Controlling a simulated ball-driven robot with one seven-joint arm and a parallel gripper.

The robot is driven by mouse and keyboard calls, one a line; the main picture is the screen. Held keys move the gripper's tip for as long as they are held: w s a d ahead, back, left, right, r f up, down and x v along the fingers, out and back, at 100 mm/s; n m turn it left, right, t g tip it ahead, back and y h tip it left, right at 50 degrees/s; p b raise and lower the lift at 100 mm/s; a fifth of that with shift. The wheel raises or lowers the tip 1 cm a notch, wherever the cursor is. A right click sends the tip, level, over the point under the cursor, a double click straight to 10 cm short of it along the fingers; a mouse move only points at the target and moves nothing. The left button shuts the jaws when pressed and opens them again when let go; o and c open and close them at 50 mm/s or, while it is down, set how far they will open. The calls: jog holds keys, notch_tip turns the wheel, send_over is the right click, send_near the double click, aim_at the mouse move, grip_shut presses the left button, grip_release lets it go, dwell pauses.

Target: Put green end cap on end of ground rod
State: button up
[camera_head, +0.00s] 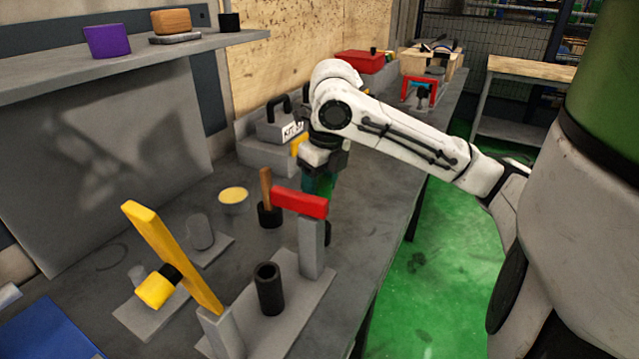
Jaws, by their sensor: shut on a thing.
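My gripper (320,172) is in the middle of the view, pointing down over the bench. It is shut on a dark green piece, the green end cap (318,184), which shows only partly below the jaws. The cap is held behind the red block (299,202) in the picture. I cannot tell for sure which part is the ground rod. An upright grey cylinder (200,232) on a flat plate and a dark hollow cylinder (268,289) on a grey base stand nearer.
A yellow bar (170,257) leans up at the front left. A brown-handled tool (266,193) stands in a dark holder beside a yellow-topped cup (233,199). Grey blocks with handles (275,132) stand behind. A shelf (110,62) hangs above left. The bench's right edge is clear.

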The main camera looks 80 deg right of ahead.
aim_at(326, 185)
jog(key=shift+f+b, duration=1)
jog(key=shift+f, duration=0.2)
jog(key=o, duration=1.1)
jog(key=shift+r, duration=0.1)
jog(key=r, duration=0.3)
jog(key=s+r+p, duration=0.1)
jog(key=r, duration=0.6)
jog(key=shift+s+a+r+p, duration=0.25)
jog(key=shift+a+p, duration=0.15)
